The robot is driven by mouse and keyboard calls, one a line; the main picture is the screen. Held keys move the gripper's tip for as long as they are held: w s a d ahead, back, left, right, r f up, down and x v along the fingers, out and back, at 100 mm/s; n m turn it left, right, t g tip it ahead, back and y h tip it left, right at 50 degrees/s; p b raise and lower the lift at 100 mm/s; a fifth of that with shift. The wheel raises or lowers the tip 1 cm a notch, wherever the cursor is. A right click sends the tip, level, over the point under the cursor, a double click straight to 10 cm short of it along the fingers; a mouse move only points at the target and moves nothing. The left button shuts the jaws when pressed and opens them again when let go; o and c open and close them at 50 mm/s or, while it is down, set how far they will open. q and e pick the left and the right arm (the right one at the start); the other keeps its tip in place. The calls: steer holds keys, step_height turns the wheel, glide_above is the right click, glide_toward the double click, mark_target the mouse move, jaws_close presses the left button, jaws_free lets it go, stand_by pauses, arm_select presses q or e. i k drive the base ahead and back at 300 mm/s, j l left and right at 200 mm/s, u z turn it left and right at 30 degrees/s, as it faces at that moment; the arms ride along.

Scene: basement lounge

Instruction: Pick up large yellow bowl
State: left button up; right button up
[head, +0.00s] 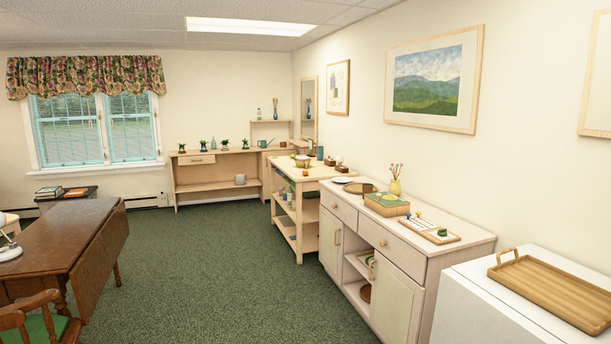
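A yellowish bowl (302,161) sits on top of the light wooden shelf unit (326,172) in the middle distance, right of centre. It is small in the picture, so its inside and exact size are hard to tell. Other small items stand close to it on the same top. Neither of my grippers shows in the head view.
Green carpet (205,262) lies open down the middle. A dark wooden table (62,240) and a chair (38,322) stand at left. A pale cabinet (400,225) and a white unit with a wooden tray (553,288) line the right wall. A low desk (216,189) stands at the back.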

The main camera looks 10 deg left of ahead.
mark_target(303, 164)
steer(key=i+j+u, duration=0.3)
steer(key=i, duration=0.2)
steer(key=i+u, duration=0.25)
steer(key=i, duration=0.25)
steer(key=i+u, duration=0.1)
steer(key=i, duration=4.2)
steer(key=i+z, duration=0.15)
steer(key=i, duration=0.35)
steer(key=i+j+z, duration=0.15)
steer(key=i, duration=0.35)
steer(key=i+j+z, duration=0.15)
steer(key=i, duration=0.35)
steer(key=i+j+z, duration=0.2)
steer(key=i+j, duration=0.15)
steer(key=i, duration=0.15)
